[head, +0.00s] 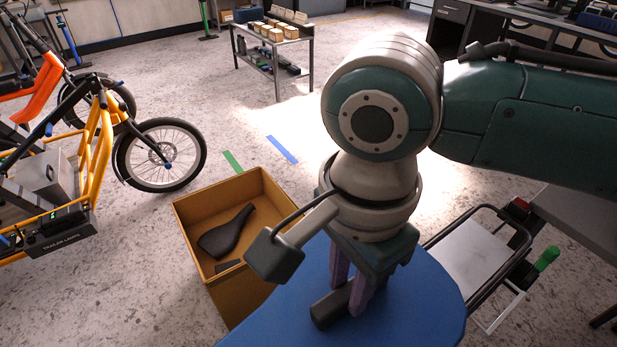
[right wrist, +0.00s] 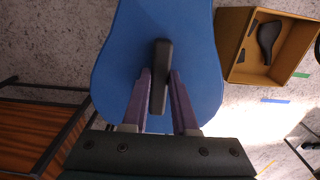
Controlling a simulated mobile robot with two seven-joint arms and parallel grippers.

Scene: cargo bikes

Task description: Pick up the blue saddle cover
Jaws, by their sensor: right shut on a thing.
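The blue saddle cover (head: 420,300) is a large, flat, rounded saddle shape at the bottom of the head view. It also shows in the right wrist view (right wrist: 195,45), where it narrows in the middle. A dark bar (head: 327,308) stands out from its face like a handle. My right gripper (head: 350,292) is above the cover, its purple fingers shut on this bar; the right wrist view shows the bar (right wrist: 161,65) between the fingers. The cover's near end is cut off in the head view. My left gripper is not in view.
An open cardboard box (head: 187,225) holds a dark bike saddle (head: 226,232); the cover overlaps its near right side in the head view. An orange cargo bike (head: 100,140) stands left. A framed trolley (head: 470,255) is at right. A low shelf (head: 278,50) stands behind open floor.

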